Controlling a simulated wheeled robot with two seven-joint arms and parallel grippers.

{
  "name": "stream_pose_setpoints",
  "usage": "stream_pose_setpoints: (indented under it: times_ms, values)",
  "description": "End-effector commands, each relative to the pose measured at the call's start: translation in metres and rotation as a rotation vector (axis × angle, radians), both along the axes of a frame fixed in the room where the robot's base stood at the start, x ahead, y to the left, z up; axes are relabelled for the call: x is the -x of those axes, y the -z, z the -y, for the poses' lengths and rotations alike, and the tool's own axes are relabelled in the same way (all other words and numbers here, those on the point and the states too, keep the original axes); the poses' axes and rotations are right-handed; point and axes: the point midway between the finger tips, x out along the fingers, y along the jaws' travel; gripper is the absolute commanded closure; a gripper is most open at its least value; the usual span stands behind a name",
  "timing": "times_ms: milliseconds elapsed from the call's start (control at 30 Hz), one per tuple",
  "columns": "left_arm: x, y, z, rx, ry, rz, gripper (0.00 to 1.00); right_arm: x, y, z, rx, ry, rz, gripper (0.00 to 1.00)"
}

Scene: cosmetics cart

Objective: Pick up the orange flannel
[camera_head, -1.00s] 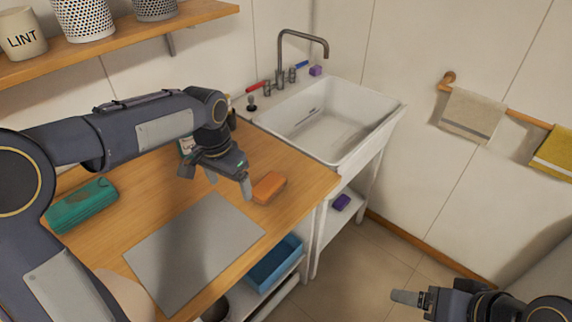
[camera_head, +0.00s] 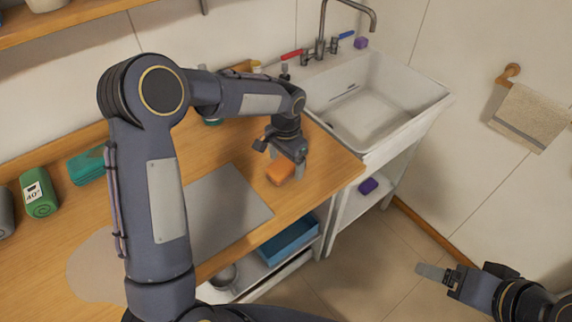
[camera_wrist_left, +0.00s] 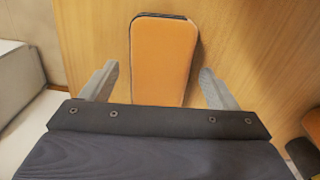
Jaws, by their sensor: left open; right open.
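The orange flannel (camera_head: 281,173) is a small folded pad lying on the wooden counter near its right edge, close to the grey mat. In the left wrist view the flannel (camera_wrist_left: 162,60) lies lengthwise between the two fingers, with a gap on each side. My left gripper (camera_head: 286,162) is open and just above or around the flannel; I cannot tell its exact height. It hides part of the flannel in the head view. My right gripper (camera_head: 433,272) is open and empty at the lower right, over the floor.
A grey mat (camera_head: 222,210) lies left of the flannel. A white sink (camera_head: 375,105) stands beyond the counter's right end. Green rolled cloth (camera_head: 40,195) and teal cloth (camera_head: 86,167) lie at the left. A blue bin (camera_head: 288,240) sits on the shelf below.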

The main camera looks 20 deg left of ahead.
Motion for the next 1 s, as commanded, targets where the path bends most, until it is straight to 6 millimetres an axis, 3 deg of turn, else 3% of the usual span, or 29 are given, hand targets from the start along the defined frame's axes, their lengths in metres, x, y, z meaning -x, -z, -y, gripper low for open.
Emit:
stream_pose_setpoints:
  times_ms: [333, 700, 1000]
  values:
    - [0.0000, 0.0102, -0.0001, 0.001, 0.000, 0.001, 0.18, 0.0000, -0.0013, 0.0000, 0.000, 0.000, 0.000, 0.21]
    - [0.0000, 0.0097, -0.0001, 0.001, 0.000, 0.001, 0.67, 0.0000, -0.0013, 0.0000, 0.000, 0.000, 0.000, 0.21]
    - [-0.0003, 0.0073, -0.0001, 0.001, -0.001, 0.002, 0.67, 0.0000, -0.0010, 0.0000, 0.000, 0.000, 0.000, 0.21]
